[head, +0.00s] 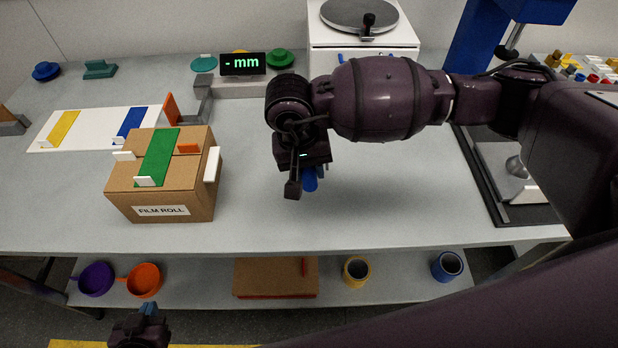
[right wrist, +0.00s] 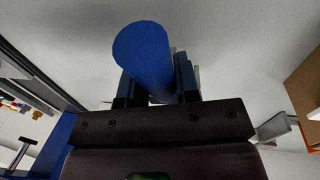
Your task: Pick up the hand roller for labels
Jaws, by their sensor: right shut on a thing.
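My right gripper (head: 303,180) hangs over the middle of the bench, fingers down. It is shut on a blue cylinder, which I take to be the hand roller (head: 310,178). In the right wrist view the blue cylinder (right wrist: 145,50) sits between the two dark fingers, its round end towards the camera. Most of it is hidden by my gripper in the head view, and I cannot tell whether it touches the bench. My left gripper (head: 147,314) is low at the bottom left, in front of the bench, with its finger opening not clear.
A cardboard box (head: 172,205) labelled FILM ROLL stands left on the bench, with a green strip on top. The lower shelf (head: 205,290) holds rolls and pans. Bench around my right gripper is clear.

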